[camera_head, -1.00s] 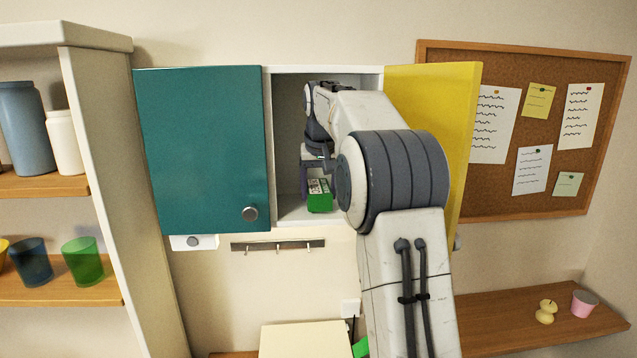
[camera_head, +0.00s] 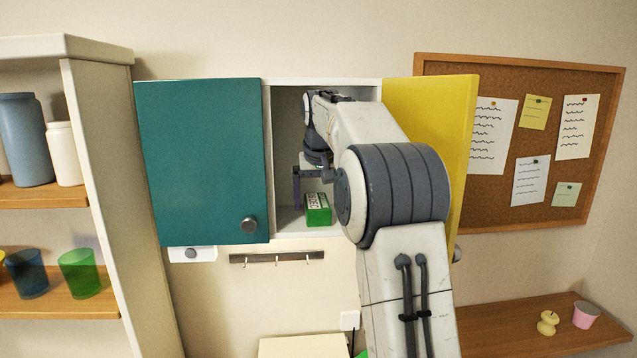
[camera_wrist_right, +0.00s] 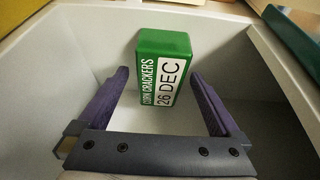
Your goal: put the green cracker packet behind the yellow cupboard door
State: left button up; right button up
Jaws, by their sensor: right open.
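The green cracker packet (camera_head: 318,210) stands on the cupboard floor in the open compartment. In the right wrist view the packet (camera_wrist_right: 163,65) shows its label, "CORN CRACKERS 26 DEC". My right gripper (camera_head: 308,188) is inside the compartment, just above and behind the packet in the head view. In the wrist view its two purple fingers (camera_wrist_right: 160,85) are spread wide, with the packet lying beyond and between them, apart from both. The yellow cupboard door (camera_head: 430,115) is swung open to the right, partly hidden by my right arm. My left gripper is not in view.
The teal door (camera_head: 200,160) is shut on the left. A white shelf unit (camera_head: 95,150) with jars and cups stands at far left. A hook rail (camera_head: 277,258) is below the cupboard. A cork board (camera_head: 545,130) hangs at right, above a wooden shelf (camera_head: 500,325).

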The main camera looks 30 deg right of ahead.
jog(key=v, duration=1.1)
